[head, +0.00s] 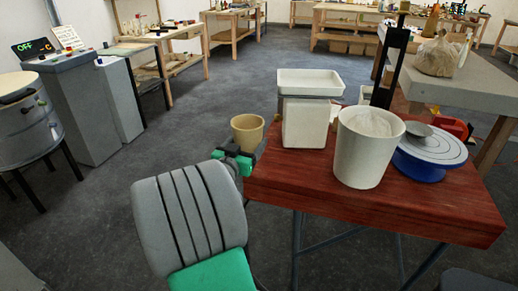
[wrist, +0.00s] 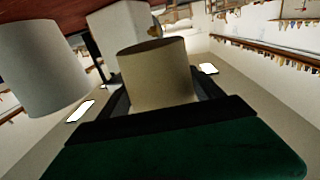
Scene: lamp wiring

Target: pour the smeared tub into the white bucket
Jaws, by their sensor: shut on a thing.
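The tan tub (head: 246,137) is held by my gripper (head: 240,157) beside the left edge of the red table. It looks upright in the head view, with its round rim up. The wrist view shows the tub (wrist: 158,80) between the two dark fingers, its dark round end away from the palm. I cannot make out smears or what is inside. The white bucket (head: 360,155) stands upright on the table, to the right of the tub and apart from it, with pale stuff near its rim. It also shows at the left of the wrist view (wrist: 40,70).
A white block-like stand with a shallow tray (head: 310,82) is between tub and bucket, towards the back. A blue turntable (head: 422,170) with a small grey dish is right of the bucket. The red table's front (head: 300,190) is bare. A bag (head: 437,58) sits on the grey bench.

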